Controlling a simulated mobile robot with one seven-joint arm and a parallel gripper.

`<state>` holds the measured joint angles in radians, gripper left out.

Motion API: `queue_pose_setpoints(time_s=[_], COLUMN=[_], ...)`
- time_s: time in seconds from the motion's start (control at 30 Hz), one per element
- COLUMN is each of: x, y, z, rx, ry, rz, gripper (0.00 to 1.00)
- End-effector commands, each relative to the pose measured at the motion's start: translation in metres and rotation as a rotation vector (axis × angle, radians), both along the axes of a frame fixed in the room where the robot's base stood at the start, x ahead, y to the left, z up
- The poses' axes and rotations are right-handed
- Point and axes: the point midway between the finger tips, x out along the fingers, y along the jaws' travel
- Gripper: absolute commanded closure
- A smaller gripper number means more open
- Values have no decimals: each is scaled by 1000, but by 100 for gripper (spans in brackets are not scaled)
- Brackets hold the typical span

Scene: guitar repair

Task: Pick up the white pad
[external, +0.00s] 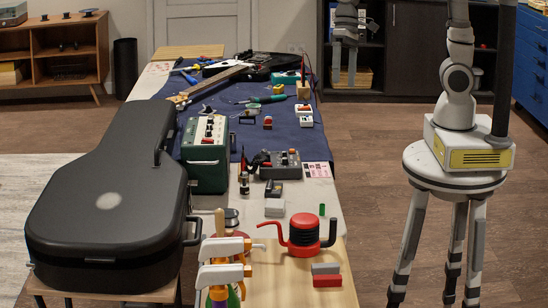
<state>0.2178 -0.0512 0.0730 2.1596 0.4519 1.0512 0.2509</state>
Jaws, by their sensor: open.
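A small pale block that looks like the white pad (274,207) lies on the light part of the long workbench (318,203), in front of a dark grey box. Its exact shape is too small to tell. My gripper (344,82) hangs at the top of the external view, fingers pointing down and apart, with nothing seen between them. It is behind and to the right of the pad, well apart from it. The upper part of my arm is cut off by the top edge.
A black guitar case (110,205) stands left of the bench. A red and grey block (326,276) lies nearer.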

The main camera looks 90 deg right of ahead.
Motion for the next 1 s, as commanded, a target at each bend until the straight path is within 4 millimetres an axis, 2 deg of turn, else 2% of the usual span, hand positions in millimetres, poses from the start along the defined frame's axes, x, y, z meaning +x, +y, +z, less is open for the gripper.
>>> queue_pose_setpoints(time_s=[0.03, 0.37, 0.7, 0.83, 1.0], x=[11, 77, 138, 153, 163], y=[0, 2, -12, -19, -24], z=[-18, -99, -195, -222, -240], rx=[42, 342, 666, 764, 831], ry=[45, 308, 566, 638, 683], rz=[-44, -337, -640, -726, -785], gripper=[3, 3, 3, 3, 3])
